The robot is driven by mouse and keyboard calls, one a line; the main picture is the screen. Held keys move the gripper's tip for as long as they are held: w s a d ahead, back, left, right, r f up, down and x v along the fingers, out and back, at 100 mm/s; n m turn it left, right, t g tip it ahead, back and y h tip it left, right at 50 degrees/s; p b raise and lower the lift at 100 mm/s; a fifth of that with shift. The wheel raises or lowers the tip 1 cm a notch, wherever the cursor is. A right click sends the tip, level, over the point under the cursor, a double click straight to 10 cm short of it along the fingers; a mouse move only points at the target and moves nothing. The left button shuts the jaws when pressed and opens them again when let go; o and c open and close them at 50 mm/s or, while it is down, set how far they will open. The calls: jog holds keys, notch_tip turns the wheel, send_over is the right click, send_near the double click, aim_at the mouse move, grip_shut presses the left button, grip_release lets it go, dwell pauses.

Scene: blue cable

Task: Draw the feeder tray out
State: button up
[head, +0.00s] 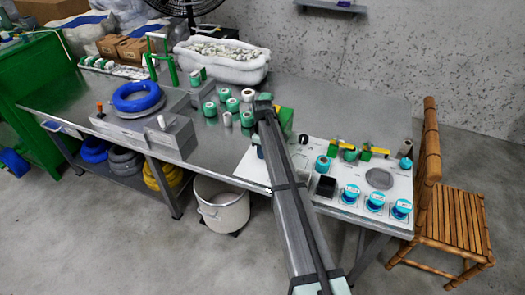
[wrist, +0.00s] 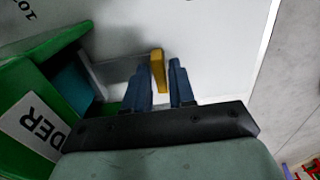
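In the wrist view, the green feeder housing (wrist: 50,85), with part of a label ending in "DER", stands at the left. A pale grey tray (wrist: 97,75) shows beside its open side, towards the yellow handle (wrist: 157,68). My gripper and the bottom of the handle hide part of the tray. In the head view, the green feeder (head: 286,117) is partly hidden behind my arm.
The white panel (head: 330,205) carries teal spools (head: 350,192), a black box (head: 326,186), a grey disc (head: 379,178) and other yellow-and-green fixtures (head: 371,151). Several green and white spools (head: 226,95) stand left of my arm. A bamboo chair (head: 450,210) is at the right.

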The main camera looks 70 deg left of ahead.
grip_shut()
dwell(0.3)
jog(key=s+d, duration=0.9)
jog(key=shift+o, duration=1.5)
grip_release()
